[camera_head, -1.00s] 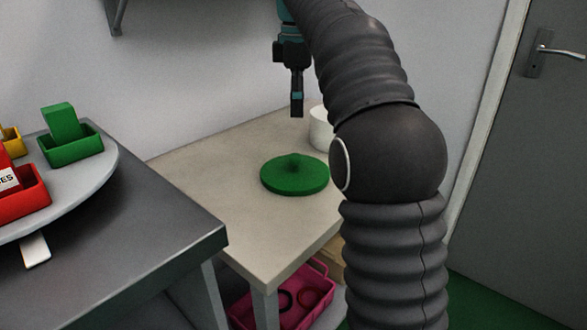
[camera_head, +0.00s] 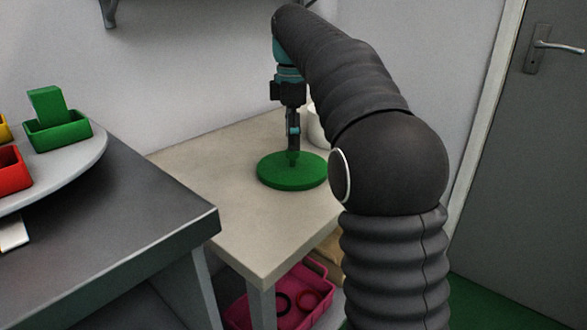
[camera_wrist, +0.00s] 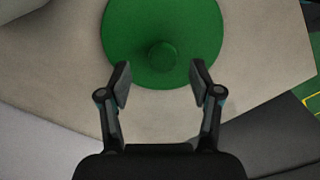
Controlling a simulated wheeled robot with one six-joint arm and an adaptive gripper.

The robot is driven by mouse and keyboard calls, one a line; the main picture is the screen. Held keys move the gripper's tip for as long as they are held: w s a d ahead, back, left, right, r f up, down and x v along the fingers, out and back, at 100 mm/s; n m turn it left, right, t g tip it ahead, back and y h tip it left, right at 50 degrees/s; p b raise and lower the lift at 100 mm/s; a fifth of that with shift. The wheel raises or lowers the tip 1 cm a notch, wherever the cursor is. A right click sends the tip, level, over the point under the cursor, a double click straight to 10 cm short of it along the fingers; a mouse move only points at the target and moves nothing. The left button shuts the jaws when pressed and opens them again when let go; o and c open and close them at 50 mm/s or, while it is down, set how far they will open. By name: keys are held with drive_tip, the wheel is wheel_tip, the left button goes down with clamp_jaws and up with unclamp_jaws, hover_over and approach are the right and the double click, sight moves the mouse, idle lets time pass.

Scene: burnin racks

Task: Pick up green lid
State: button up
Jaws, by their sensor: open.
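The green lid (camera_head: 280,176) is a round disc with a small knob, lying flat on the beige table (camera_head: 250,225). In the wrist view the lid (camera_wrist: 150,25) fills the top middle, and its knob (camera_wrist: 162,56) is just ahead of the fingertips, between their lines. My gripper (camera_head: 293,150) points down over the lid's middle, its tips close to the knob. In the wrist view my gripper (camera_wrist: 160,80) is open and empty, one finger on each side. Contact with the knob cannot be told.
A white cylindrical container (camera_head: 316,126) stands behind the lid, partly hidden by my arm. A dark table (camera_head: 130,220) at left bears a round grey tray (camera_head: 85,165) with green (camera_head: 58,135) and red bins (camera_head: 12,170). A pink crate (camera_head: 318,312) is below.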

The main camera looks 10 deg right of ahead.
sight(293, 161)
wheel_tip(293, 161, down, 4)
drive_tip(key=shift+s+f+b, duration=0.1)
drive_tip(key=shift+b, duration=0.4)
drive_tip(key=shift+c, duration=0.2)
clamp_jaws()
